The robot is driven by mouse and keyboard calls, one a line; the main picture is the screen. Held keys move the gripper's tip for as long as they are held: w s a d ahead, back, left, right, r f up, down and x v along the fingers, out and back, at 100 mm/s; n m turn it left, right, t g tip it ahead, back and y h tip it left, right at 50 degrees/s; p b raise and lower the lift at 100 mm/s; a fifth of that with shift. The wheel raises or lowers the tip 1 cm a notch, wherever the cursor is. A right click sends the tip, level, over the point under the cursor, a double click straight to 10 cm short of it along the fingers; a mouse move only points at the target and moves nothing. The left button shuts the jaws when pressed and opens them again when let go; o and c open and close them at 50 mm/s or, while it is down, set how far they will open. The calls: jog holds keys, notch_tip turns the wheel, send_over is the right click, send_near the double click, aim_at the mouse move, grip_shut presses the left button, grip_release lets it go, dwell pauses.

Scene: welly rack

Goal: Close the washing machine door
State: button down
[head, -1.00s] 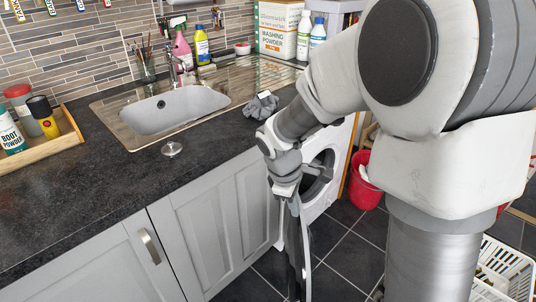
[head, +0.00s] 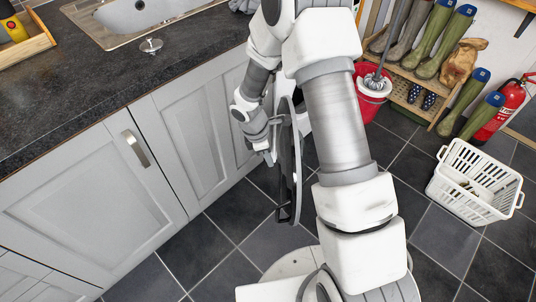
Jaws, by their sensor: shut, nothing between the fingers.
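The washing machine door (head: 290,170) is a dark round panel seen nearly edge-on. It stands open, swung out from the cabinet line over the floor. The washing machine is mostly hidden behind my arm, with only a sliver of its white front showing. My gripper (head: 271,157) is shut and empty, beside the left face of the door and close to it. I cannot tell whether it touches the door.
Grey cupboards (head: 90,205) under a dark worktop (head: 75,85) run along the left. A red bucket (head: 372,95) with a mop, a boot rack (head: 415,100), a white basket (head: 475,185) and a fire extinguisher (head: 505,105) stand to the right. Tiled floor between is clear.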

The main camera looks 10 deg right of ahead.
aim_at(287, 160)
jog(key=d+f+b, duration=0.1)
jog(key=d+f, duration=0.4)
jog(key=shift+b, duration=0.4)
jog(key=shift+r, duration=0.1)
